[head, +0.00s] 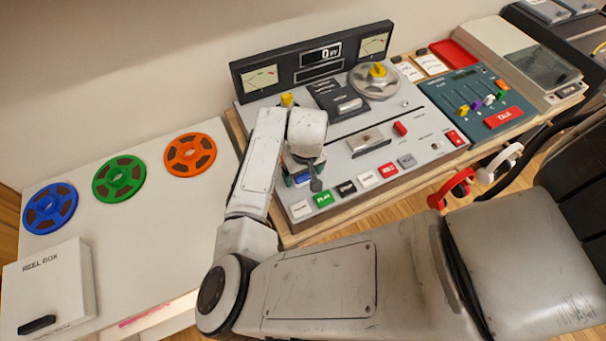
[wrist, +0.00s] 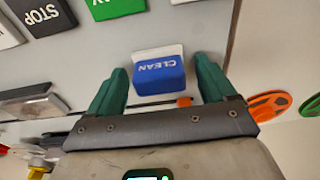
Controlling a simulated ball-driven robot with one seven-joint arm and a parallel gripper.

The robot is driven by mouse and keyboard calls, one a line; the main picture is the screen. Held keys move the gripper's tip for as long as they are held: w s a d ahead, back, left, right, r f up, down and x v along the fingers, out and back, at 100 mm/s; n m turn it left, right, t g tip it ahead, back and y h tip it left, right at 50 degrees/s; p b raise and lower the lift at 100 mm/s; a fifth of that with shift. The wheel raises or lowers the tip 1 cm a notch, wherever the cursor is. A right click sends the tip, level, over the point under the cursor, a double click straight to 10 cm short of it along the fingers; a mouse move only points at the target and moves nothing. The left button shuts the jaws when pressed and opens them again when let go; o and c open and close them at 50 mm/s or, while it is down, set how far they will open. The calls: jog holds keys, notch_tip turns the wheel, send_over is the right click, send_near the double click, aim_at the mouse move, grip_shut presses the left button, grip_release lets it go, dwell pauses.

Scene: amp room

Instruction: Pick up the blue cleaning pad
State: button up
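The blue cleaning pad (wrist: 158,78) is a small block with a blue face marked CLEAN and a white part along its upper side in the wrist view. It lies on the grey panel of the tape machine. My gripper (wrist: 160,85) is open, with one green finger on each side of the pad. A narrow gap shows on both sides, and I see no clear contact. In the head view my gripper (head: 304,178) is low over the left part of the tape machine (head: 352,150), and my wrist mostly hides the pad there.
A row of labelled buttons (head: 346,188) runs along the machine's front edge, close to my gripper. Blue (head: 50,208), green (head: 119,179) and orange (head: 190,155) reels and a white reel box (head: 50,290) lie on the left table. A mixer (head: 478,103) stands right.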

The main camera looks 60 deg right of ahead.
jog(key=c, duration=1)
jog(key=shift+o, duration=0.2)
jog(key=shift+r, duration=0.1)
jog(key=shift+r, duration=0.55)
jog(key=s+a+r+b, duration=0.1)
jog(key=s+r, duration=0.3)
jog(key=s+a+r+b, duration=0.1)
jog(key=s+a+r, duration=0.1)
jog(key=s+r, duration=0.2)
jog(key=s+a+r+b, duration=0.1)
jog(key=s+r, duration=0.2)
jog(key=s, duration=0.2)
jog(key=shift+s+a+r, duration=0.15)
jog(key=shift+s+r, duration=0.05)
jog(key=shift+r, duration=0.2)
